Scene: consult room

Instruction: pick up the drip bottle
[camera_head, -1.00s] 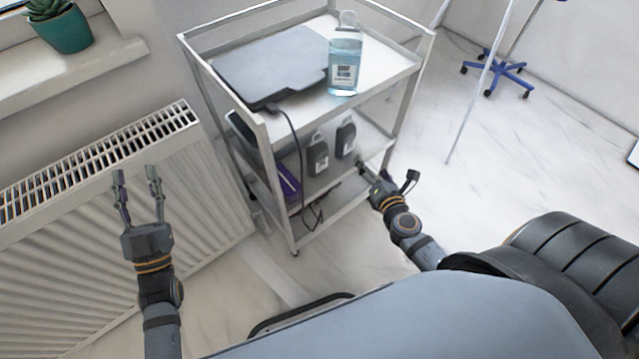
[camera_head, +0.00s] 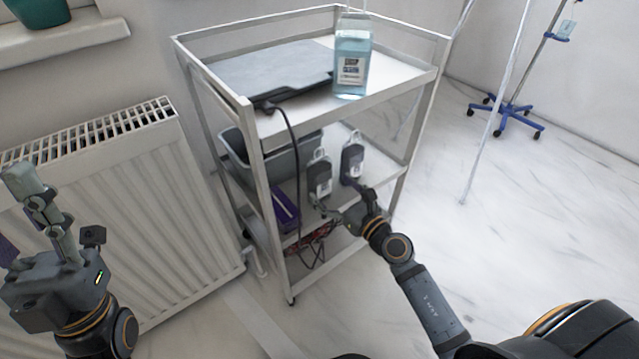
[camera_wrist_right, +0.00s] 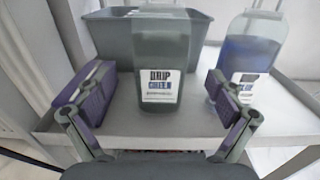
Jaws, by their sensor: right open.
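The drip bottle (camera_wrist_right: 160,75) is dark grey-green, upright, with a white label reading DRIP, in the right wrist view. It appears to be the left of two bottles on the trolley's middle shelf in the head view (camera_head: 319,176). My right gripper (camera_head: 336,197) is open at the shelf's front edge. In the right wrist view its fingers (camera_wrist_right: 163,95) flank the bottle, with gaps on both sides. My left gripper (camera_head: 22,225) is open and empty by the radiator, partly cut off at the left edge.
A second bottle (camera_wrist_right: 250,50) with bluish liquid stands right of the drip bottle, partly behind my right finger. A grey bin (camera_wrist_right: 105,30) stands behind. The trolley top (camera_head: 395,75) holds a clear blue bottle (camera_head: 352,60) and a dark flat device (camera_head: 265,75). A cable hangs at the trolley's front.

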